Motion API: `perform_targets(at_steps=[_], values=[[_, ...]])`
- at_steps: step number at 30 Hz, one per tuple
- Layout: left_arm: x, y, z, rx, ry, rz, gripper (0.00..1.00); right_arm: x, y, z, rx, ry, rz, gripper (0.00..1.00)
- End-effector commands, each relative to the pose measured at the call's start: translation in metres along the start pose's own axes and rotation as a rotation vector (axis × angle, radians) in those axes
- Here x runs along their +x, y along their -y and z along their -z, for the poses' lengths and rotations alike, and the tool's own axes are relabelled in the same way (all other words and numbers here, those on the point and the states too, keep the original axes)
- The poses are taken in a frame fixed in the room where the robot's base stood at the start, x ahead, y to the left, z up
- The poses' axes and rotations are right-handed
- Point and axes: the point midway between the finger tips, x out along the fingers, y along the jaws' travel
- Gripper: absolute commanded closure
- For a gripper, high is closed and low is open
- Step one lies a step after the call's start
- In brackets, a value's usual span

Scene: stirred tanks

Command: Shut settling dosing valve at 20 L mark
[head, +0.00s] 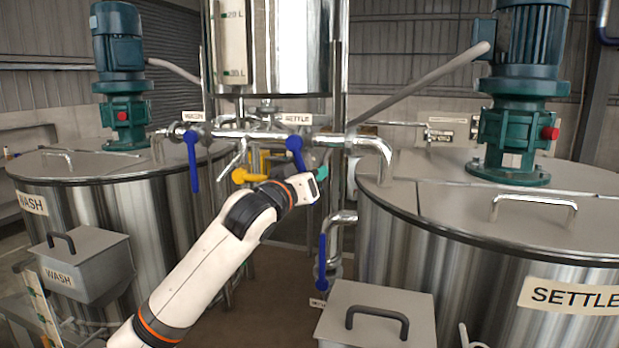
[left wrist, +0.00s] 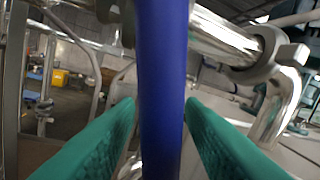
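The settle dosing valve's blue lever (head: 295,146) is on the horizontal steel pipe under the SETTLE label (head: 297,119). It slants down to the right towards my left gripper (head: 321,174), which partly hides its lower end. The dosing vessel (head: 285,45) hangs above, with a sight glass (head: 233,40) marked 20 L (head: 233,15) near the top and a lower mark. I cannot make out the liquid level. My right gripper is out of view.
The WASH valve's blue lever (head: 192,160) hangs straight down at left. Another blue lever (head: 322,262) is lower down. The wash tank (head: 110,210) and settle tank (head: 450,250) flank the pipework.

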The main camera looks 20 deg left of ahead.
Motion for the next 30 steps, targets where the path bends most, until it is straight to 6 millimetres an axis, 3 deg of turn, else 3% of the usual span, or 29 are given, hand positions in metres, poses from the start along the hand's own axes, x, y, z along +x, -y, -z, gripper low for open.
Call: perform_targets(at_steps=[11,24,30], values=[[-0.011,-0.001,0.002,0.001,0.002,0.001,0.65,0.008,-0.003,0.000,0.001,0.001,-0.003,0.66],[-0.098,-0.001,0.003,0.002,0.002,0.001,0.65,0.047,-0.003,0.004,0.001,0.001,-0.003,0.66],[-0.117,-0.001,0.001,0.000,0.000,0.000,0.65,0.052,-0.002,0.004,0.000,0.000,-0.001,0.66]])
